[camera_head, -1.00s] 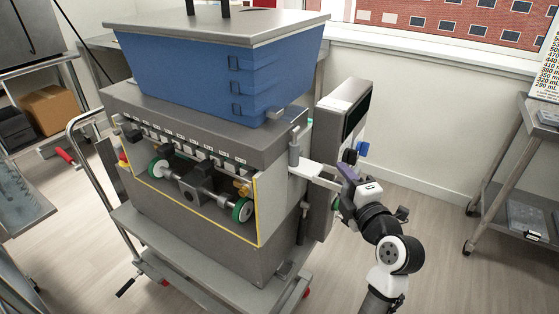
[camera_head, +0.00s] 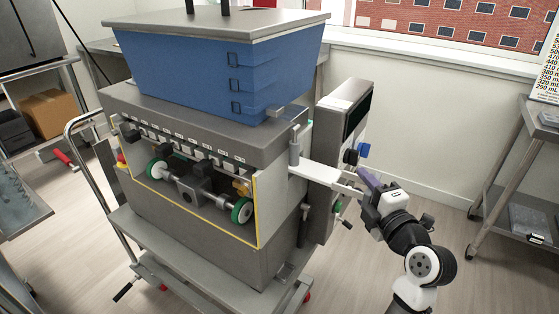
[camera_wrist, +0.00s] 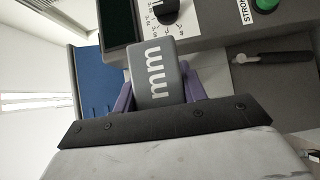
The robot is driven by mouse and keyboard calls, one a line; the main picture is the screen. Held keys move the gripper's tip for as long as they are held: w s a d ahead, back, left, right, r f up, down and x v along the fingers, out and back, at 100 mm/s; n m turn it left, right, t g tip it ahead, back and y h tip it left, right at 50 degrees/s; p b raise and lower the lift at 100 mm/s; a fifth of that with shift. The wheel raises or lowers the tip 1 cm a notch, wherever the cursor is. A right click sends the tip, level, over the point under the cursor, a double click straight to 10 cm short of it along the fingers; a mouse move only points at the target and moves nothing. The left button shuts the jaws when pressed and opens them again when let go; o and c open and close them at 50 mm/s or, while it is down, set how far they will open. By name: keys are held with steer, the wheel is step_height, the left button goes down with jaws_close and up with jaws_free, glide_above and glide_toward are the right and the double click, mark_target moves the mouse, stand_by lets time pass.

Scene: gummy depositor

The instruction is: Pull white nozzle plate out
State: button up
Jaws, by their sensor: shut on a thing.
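The white nozzle plate (camera_head: 322,173) sticks out of the right side of the depositor, roughly level, with its inner part hidden inside the machine. My gripper (camera_head: 366,184) is at the plate's outer end, right of the machine, and is shut on it. In the wrist view, the purple fingers of my gripper (camera_wrist: 158,92) stand on both sides of a grey block marked "mm", which seems to be the plate's outer end.
The depositor (camera_head: 225,258) carries a blue hopper (camera_head: 185,65) and stands on a wheeled cart. A control box (camera_head: 345,105) with knobs is close behind my gripper. Clear floor (camera_head: 400,210) lies between it and a metal table (camera_head: 510,165) at right.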

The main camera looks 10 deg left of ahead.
steer(key=s+d+b, duration=0.2)
steer(key=d, duration=0.6)
steer(key=s+d+b, duration=0.3)
steer(key=d, duration=0.4)
steer(key=shift+d+b, duration=0.3)
steer(key=shift+d, duration=0.1)
stand_by(1.8)
steer(key=shift+s+d, duration=0.1)
steer(key=d, duration=0.1)
steer(key=s+d+b, duration=0.1)
steer(key=d, duration=0.2)
steer(key=shift+s+d+b, duration=0.25)
steer(key=shift+b, duration=0.15)
steer(key=o, duration=0.6)
jaws_close()
